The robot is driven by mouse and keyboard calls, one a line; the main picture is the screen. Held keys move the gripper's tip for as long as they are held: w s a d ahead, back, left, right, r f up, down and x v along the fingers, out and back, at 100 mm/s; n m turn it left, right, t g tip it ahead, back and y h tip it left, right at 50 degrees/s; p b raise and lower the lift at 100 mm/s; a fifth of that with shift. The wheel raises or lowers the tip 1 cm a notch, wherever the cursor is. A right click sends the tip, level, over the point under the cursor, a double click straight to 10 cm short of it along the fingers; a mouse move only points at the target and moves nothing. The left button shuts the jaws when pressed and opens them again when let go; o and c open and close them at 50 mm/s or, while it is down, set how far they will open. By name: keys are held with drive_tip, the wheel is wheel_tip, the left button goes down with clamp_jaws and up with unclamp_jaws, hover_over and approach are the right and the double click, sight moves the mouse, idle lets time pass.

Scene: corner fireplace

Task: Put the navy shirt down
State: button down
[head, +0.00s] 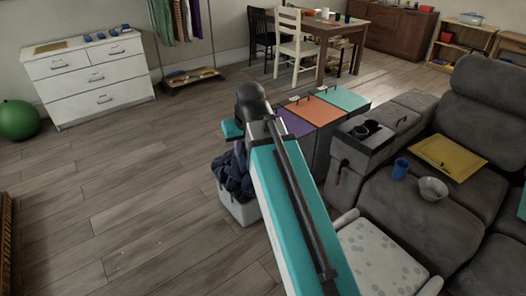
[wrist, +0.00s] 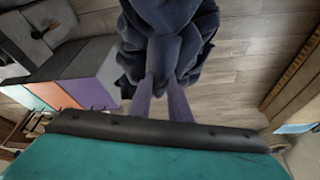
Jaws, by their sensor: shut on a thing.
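The navy shirt (head: 232,176) hangs bunched below the end of my arm, over a light grey bin (head: 243,212). In the head view the cloth covers the bin's opening, and I cannot tell whether it rests inside or hangs just above. In the wrist view the navy shirt (wrist: 170,35) fills the top middle in dark folds. My gripper (wrist: 164,75) is shut on it, with the fingertips pressed into the cloth. My arm hides part of the bin's right side in the head view.
Bins with purple, orange and teal lids (head: 345,99) stand right of my arm. A white dresser (head: 88,78) and green ball (head: 18,120) stand left. The left floor is clear.

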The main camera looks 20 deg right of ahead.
sight(236, 161)
drive_tip(key=a+r, duration=0.1)
drive_tip(key=a, duration=0.1)
drive_tip(key=shift+a+r, duration=0.3)
drive_tip(key=shift+r, duration=0.1)
drive_tip(key=shift+a, duration=0.2)
